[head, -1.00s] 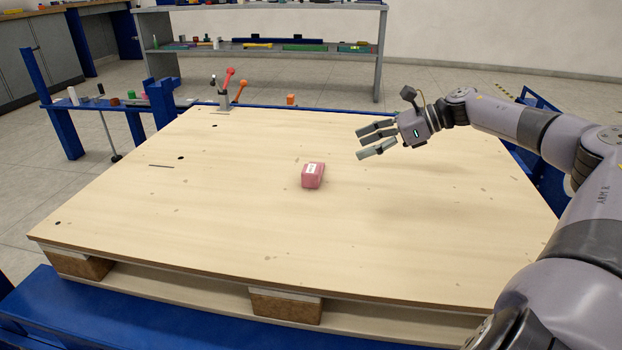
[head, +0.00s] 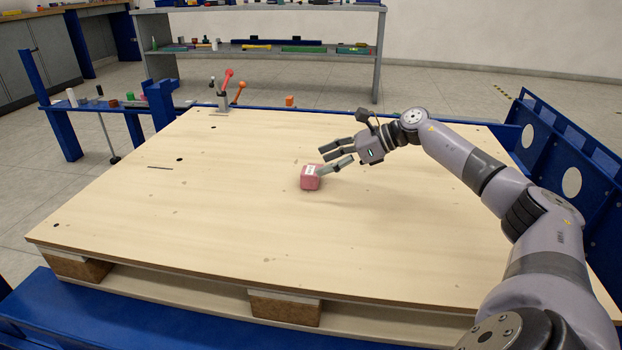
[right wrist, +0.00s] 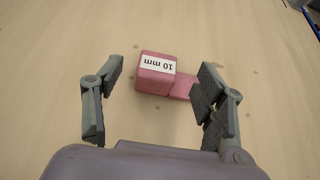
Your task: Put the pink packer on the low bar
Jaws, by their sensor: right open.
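The pink packer (head: 309,179) lies on the wooden board (head: 220,230) near its middle. It is a small stepped block with a white label reading 10 mm, clear in the right wrist view (right wrist: 152,82). My right gripper (head: 336,160) is open and empty, just to the right of and above the packer. In the right wrist view the packer lies ahead of the spread fingers (right wrist: 155,105), nearer the right finger, which overlaps its lower step. The low bar appears to be the blue rail (head: 190,105) along the board's far side. My left gripper is not in view.
Red and orange levers (head: 228,80) stand at the board's far left edge. An orange block (head: 290,101) and several small items sit along the blue rail. A grey shelf (head: 260,50) stands behind. The board is otherwise largely clear.

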